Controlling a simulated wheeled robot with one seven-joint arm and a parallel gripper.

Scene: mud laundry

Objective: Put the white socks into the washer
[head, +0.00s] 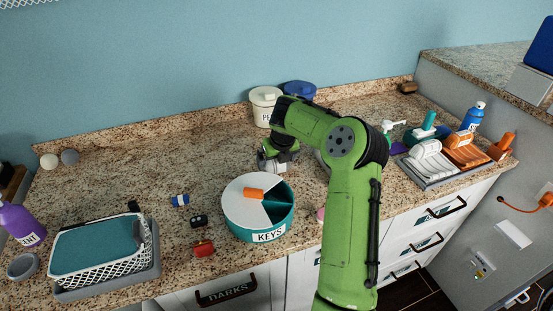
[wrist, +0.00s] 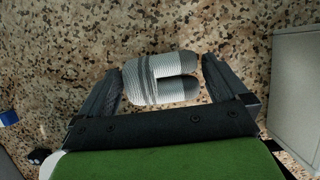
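The white socks (wrist: 160,75), a folded pair with grey stripes, lie on the speckled counter in the wrist view. My gripper (wrist: 162,80) is open over them, with one dark finger close to each side. I cannot tell whether the fingers touch the socks. In the head view my gripper (head: 275,160) is low over the counter behind the round keys container, and the socks are mostly hidden there. I cannot make out the washer in either view.
A teal and white keys container (head: 267,236) stands in front of my gripper, and a white lidded tub (head: 264,112) behind it. A basket (head: 98,257) is at left. A grey tray (head: 447,182) with white and orange items is at right.

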